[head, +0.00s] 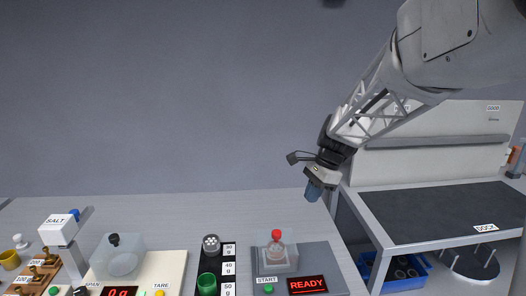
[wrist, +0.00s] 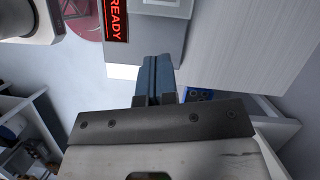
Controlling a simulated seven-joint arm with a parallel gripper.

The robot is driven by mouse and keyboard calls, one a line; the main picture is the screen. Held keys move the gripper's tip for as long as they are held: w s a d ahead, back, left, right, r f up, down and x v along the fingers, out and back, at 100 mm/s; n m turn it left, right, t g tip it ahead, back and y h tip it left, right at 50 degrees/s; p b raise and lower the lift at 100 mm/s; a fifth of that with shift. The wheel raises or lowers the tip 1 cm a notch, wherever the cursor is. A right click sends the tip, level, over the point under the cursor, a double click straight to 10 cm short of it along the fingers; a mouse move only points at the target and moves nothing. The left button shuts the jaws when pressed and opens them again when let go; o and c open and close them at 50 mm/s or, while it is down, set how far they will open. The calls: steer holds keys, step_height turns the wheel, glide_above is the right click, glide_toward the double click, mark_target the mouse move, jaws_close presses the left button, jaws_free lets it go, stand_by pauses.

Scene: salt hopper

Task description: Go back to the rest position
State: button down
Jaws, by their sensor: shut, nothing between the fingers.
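My gripper (head: 314,190) hangs in the air at the right end of the grey bench, above and to the right of the device with the red READY display (head: 308,285). Its blue fingers point down and are pressed together with nothing between them. In the wrist view the gripper (wrist: 156,60) shows the same shut blue fingers, with the READY display (wrist: 115,18) above and left of them. My arm reaches in from the upper right.
A dark-topped table (head: 430,210) stands right, with a blue bin (head: 405,283) below. Air above the bench is clear.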

steer(key=s+r+n+t+h, duration=0.1)
steer(key=s+n, duration=0.6)
steer(key=s, duration=0.8)
steer(key=s+a+r+n+t+h, duration=0.1)
steer(key=s+n, duration=0.6)
steer(key=s, duration=0.8)
steer(key=shift+s+a+r+n+t+h, duration=0.15)
steer(key=shift+s+a+n+t+h, duration=0.2)
steer(key=shift+t+h, duration=0.6)
